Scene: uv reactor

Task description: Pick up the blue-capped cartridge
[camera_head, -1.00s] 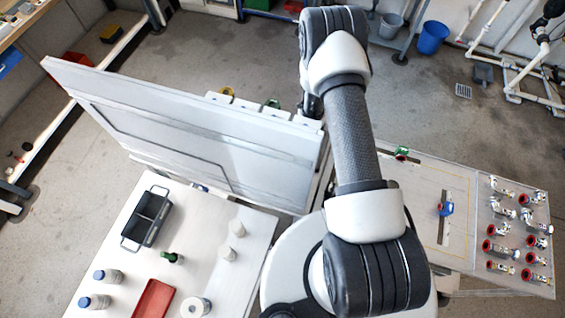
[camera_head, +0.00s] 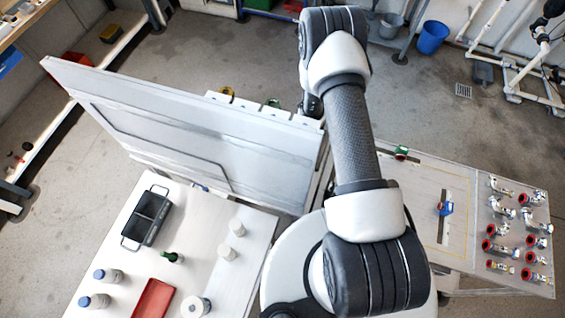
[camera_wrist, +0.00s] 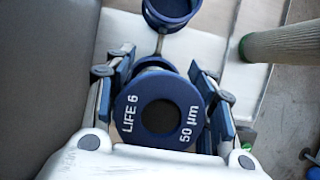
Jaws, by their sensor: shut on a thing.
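In the wrist view my gripper (camera_wrist: 161,98) is shut on a cartridge with a dark blue ring-shaped cap (camera_wrist: 160,108), marked "LIFE 6" and "50 µm". One finger lies on each side of it. The cap faces the camera and hides most of the cartridge body. Another blue round part (camera_wrist: 171,10) shows just beyond, at the top. In the head view my gripper and this cartridge are hidden behind my arm and the large panel.
A pale cylinder (camera_wrist: 285,43) is right in the wrist view.

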